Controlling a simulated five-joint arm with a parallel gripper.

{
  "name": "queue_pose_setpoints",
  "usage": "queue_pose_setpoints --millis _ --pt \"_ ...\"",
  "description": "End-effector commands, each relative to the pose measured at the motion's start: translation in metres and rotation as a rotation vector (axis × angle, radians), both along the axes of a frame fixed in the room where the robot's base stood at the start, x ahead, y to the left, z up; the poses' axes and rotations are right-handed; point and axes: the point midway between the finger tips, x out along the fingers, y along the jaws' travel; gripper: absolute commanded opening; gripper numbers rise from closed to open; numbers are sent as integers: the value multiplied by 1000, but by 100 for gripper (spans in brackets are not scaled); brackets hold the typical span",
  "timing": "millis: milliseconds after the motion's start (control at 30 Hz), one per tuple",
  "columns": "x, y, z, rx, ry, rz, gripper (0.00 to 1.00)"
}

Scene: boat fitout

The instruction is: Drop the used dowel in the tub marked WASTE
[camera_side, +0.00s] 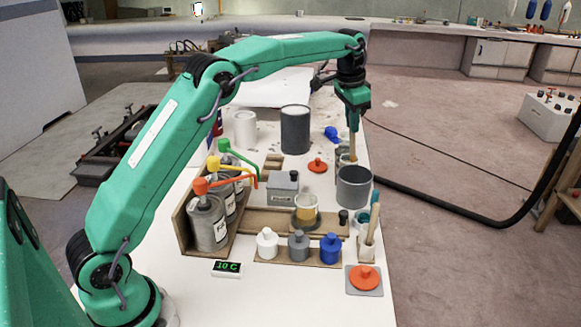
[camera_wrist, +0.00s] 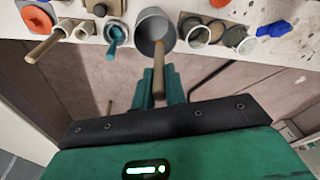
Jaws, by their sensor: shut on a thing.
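My gripper (camera_side: 353,112) is shut on a wooden dowel (camera_side: 352,146), which hangs down from the jaws. In the wrist view, my gripper (camera_wrist: 160,88) holds the dowel (camera_wrist: 159,62), and its far end overlaps the mouth of a grey tub (camera_wrist: 142,32). In the side view the grey tub (camera_side: 354,190) stands at the table's right edge, in front of the dowel, and the dowel's lower end is near small cups behind the tub. I cannot tell whether the dowel is over the tub's opening. No WASTE marking is readable.
Small clear cups (camera_wrist: 216,32) stand beside the tub. Other upright sticks (camera_side: 372,224) stand in front of it. The floor lies beyond the table's right edge.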

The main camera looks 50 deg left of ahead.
Motion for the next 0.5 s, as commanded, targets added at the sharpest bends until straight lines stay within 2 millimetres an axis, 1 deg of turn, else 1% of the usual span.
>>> queue_pose_setpoints --millis 500 --pt "1 0 -29 0 0 0 0"
